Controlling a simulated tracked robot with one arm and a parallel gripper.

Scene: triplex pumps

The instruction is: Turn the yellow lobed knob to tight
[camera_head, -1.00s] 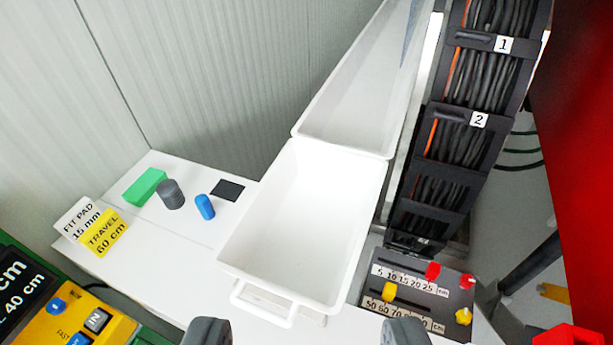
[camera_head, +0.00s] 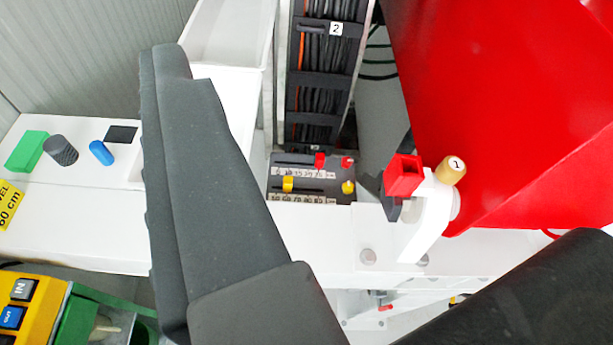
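The yellow lobed knob (camera_head: 347,187) is small in the picture, at the right end of the dark slider panel (camera_head: 325,165) near the middle. A red knob (camera_head: 346,161) sits just behind it. The way the yellow knob is turned is too small to read. A big dark grey part of my gripper (camera_head: 205,180), with a ridged left edge, fills the left middle close to the camera. It is apart from the knob in the picture, to its left. I cannot make out two fingertips or the gap between them, and no held object shows.
A red slider (camera_head: 319,160) and a yellow slider (camera_head: 288,184) share the panel. Right of it stand a white bracket (camera_head: 430,215), red block (camera_head: 403,174), gold cylinder (camera_head: 451,170) and large red housing (camera_head: 510,100).

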